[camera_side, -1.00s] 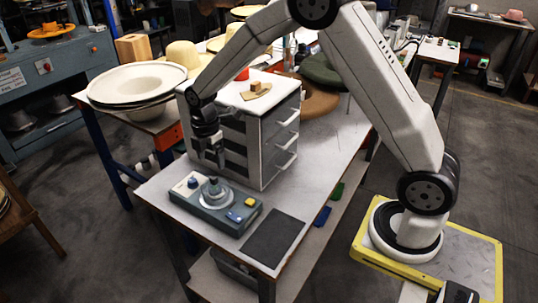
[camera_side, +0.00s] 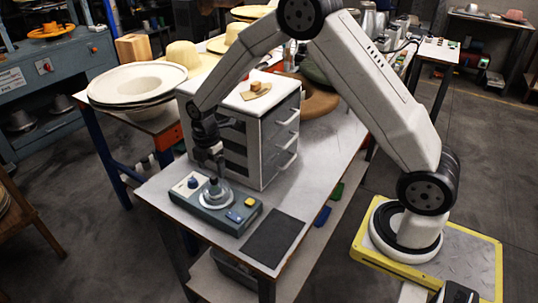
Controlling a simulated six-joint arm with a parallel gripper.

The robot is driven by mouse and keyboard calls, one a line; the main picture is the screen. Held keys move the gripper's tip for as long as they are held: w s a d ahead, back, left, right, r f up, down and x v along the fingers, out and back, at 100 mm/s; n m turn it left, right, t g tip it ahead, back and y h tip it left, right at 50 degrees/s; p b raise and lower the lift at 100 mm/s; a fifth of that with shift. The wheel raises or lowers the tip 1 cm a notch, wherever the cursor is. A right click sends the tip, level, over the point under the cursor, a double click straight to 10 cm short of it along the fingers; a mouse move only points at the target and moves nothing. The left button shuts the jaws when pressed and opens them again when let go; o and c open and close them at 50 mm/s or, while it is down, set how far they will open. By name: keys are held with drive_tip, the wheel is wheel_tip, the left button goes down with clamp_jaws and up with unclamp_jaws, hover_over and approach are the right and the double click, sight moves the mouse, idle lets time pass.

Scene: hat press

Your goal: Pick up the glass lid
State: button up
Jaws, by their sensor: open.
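The glass lid (camera_side: 215,190) looks like a small greyish dome with a knob on top.
A white drawer cabinet (camera_side: 262,150) stands close behind my gripper, with a small wooden block on top. A dark flat mat (camera_side: 273,237) lies right of the device. White-brimmed hats (camera_side: 137,80) are at the left.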

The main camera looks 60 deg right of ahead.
sight(213, 177)
drive_tip(key=shift+d+f, duration=0.1)
drive_tip(key=shift+f, duration=2.2)
drive_tip(key=shift+c, duration=0.2)
clamp_jaws()
